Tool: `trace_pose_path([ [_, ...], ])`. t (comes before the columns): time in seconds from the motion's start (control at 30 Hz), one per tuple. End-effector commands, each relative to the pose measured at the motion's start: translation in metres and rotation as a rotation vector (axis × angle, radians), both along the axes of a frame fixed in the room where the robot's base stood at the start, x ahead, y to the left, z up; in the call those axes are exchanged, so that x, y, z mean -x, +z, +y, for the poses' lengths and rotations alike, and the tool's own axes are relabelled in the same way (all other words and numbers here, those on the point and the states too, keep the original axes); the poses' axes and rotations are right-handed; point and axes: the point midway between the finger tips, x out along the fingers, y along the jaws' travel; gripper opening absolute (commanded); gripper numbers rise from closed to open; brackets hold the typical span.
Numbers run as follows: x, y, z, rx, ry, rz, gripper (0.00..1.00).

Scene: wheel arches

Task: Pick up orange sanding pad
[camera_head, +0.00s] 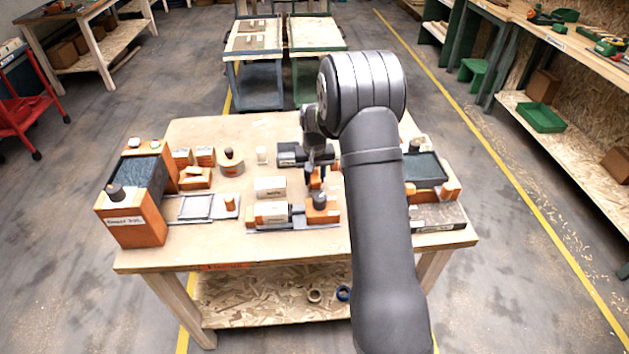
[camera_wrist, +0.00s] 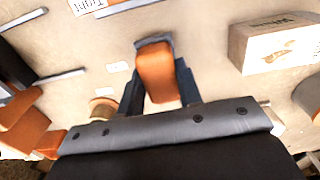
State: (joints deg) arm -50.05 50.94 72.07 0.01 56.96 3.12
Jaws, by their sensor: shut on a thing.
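The orange sanding pad (camera_wrist: 158,72) is a small rounded orange block with a grey end, seen in the middle of the wrist view. My gripper (camera_wrist: 157,82) has a dark finger on each side of the pad and is shut on it. In the head view, my gripper (camera_head: 314,178) is low over the middle of the workbench, and the orange pad (camera_head: 316,183) shows as a small patch between the fingers. My arm hides part of the bench to the right. I cannot tell whether the pad touches the tabletop.
A white box (camera_head: 270,187) stands just left of the gripper. An orange block with a dark knob (camera_head: 321,207) is close in front. A large orange-sided block (camera_head: 133,222) stands at the bench's left. A dark-topped block (camera_head: 425,170) is right of my arm.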

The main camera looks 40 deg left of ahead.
Motion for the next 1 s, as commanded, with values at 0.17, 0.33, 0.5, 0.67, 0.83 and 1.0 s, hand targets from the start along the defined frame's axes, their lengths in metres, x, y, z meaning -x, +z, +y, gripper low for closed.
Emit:
trace_pose_path([
  [0.17, -0.006, 0.031, -0.016, -0.001, -0.005, -0.001, 0.09],
  [0.33, -0.018, 0.055, -0.054, -0.001, -0.005, -0.001, 0.09],
  [0.5, -0.028, 0.074, -0.085, -0.001, -0.004, -0.001, 0.09],
  [0.67, -0.034, 0.085, -0.104, -0.001, -0.002, -0.001, 0.09],
  [0.83, -0.035, 0.089, -0.111, 0.001, -0.001, 0.001, 0.09],
  [1.0, -0.035, 0.090, -0.111, 0.001, 0.000, 0.001, 0.09],
])
